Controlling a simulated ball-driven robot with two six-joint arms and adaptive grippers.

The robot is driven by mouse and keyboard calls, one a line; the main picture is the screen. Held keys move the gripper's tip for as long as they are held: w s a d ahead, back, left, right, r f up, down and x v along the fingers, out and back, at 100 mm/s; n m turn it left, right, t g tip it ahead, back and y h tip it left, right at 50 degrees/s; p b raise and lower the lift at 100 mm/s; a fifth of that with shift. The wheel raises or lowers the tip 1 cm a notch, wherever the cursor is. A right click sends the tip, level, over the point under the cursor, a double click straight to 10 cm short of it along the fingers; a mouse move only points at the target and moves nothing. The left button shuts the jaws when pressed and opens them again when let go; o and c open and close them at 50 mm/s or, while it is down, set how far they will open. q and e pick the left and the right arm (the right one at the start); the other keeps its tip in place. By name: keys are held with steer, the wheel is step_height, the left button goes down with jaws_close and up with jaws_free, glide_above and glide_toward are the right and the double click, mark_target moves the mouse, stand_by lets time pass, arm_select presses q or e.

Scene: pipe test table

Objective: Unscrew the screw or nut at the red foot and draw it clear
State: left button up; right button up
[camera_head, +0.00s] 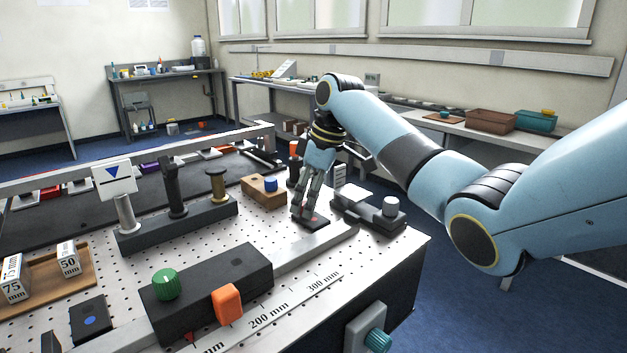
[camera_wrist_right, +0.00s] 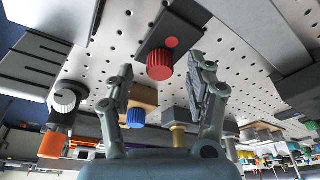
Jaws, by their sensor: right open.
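A small black foot plate (camera_head: 322,218) with a red dot lies on the perforated table under my right gripper (camera_head: 304,214). In the right wrist view the same plate (camera_wrist_right: 186,24) carries a ribbed red knob (camera_wrist_right: 159,66). My right gripper (camera_wrist_right: 161,69) is open, with one fingertip on each side of the red knob in that view and visible gaps to it. I cannot tell how deep the fingers reach along the knob. In the head view the fingers hide the knob. My left gripper is in neither view.
A wooden block with a blue knob (camera_head: 271,184) stands left of the gripper. A grey fixture with a white knob (camera_head: 390,204) stands close on its right. A black block with green (camera_head: 166,284) and orange (camera_head: 227,303) knobs lies in front.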

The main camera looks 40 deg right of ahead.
steer(key=shift+w+f, duration=0.1)
steer(key=shift+f, duration=0.3)
steer(key=shift+c, duration=1.5)
jaws_close()
steer(key=shift+r+n, duration=0.1)
steer(key=shift+n, duration=0.5)
steer(key=shift+n+g+y+p, duration=0.3)
steer(key=shift+n, duration=0.4)
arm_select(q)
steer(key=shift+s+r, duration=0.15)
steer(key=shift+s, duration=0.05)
arm_select(e)
steer(key=n, duration=0.2)
steer(key=shift+n, duration=0.3)
steer(key=shift+g, duration=0.3)
